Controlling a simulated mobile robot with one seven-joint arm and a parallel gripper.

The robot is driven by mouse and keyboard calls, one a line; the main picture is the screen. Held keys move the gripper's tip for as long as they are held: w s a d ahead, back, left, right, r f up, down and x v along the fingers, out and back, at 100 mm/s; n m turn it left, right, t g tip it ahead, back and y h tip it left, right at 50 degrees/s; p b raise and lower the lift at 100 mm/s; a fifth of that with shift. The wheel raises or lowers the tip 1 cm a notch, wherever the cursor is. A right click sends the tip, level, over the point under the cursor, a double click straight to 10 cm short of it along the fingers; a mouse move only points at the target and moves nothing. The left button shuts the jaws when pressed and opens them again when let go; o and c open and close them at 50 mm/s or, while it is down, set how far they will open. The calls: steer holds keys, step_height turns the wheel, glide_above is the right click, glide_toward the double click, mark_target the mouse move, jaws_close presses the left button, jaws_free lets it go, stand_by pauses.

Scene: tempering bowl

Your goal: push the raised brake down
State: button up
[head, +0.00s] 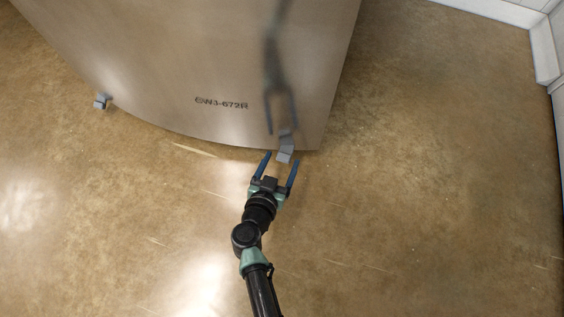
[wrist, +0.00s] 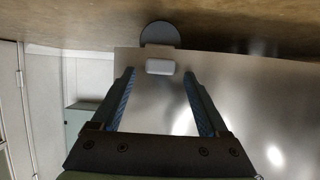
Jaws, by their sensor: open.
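A grey brake tab (head: 284,157) sticks out from under the front right corner of the steel cabinet (head: 190,60). A second grey tab (head: 100,101) shows at the cabinet's left. From the head view I cannot tell how high either tab stands. My gripper (head: 281,159) is open and empty, low in front of the right tab. Its two blue fingers lie to either side of that tab in the picture. In the wrist view the light grey tab (wrist: 160,67) lies between the fingertips, beside a dark round wheel (wrist: 160,33). I cannot tell whether any finger touches it.
The brown floor (head: 430,180) is clear to the right and in front of the cabinet. A white wall base (head: 543,55) stands at the far right. The cabinet's front mirrors my arm. The wrist view shows the floor (wrist: 240,30) along its top.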

steer(key=shift+b+x, duration=0.3)
steer(key=shift+x, duration=0.5)
jaws_close()
stand_by(1.0)
